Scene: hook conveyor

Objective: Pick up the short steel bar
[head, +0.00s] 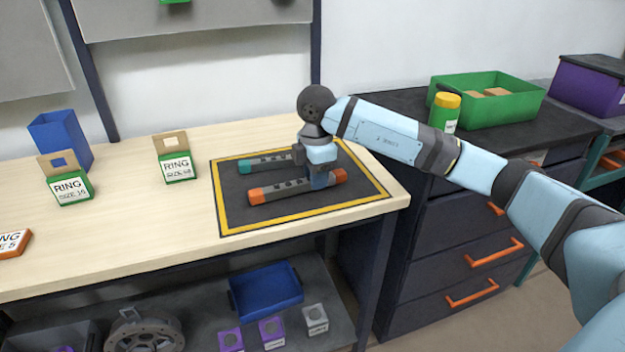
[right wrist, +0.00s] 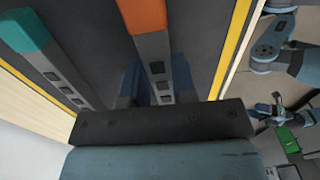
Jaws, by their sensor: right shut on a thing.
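Two grey steel bars with dark holes lie on a dark mat (head: 235,208) with a yellow border. The front bar (head: 290,190) has orange ends; the back bar (head: 268,161) has a teal end, and its right end is hidden behind my gripper. I cannot tell which is shorter. My right gripper (head: 320,182) points down and is shut on the orange-ended bar, right of its middle. In the right wrist view, my fingers flank the orange-ended bar (right wrist: 155,48), with the teal-ended bar (right wrist: 55,72) to the left, apart from them.
Tagged ring boxes (head: 178,169) (head: 74,190) and a blue bin (head: 62,138) stand left on the wooden bench (head: 130,235). A dark cabinet (head: 450,240) at right bears a green crate (head: 490,108) and a yellow-lidded jar (head: 445,113).

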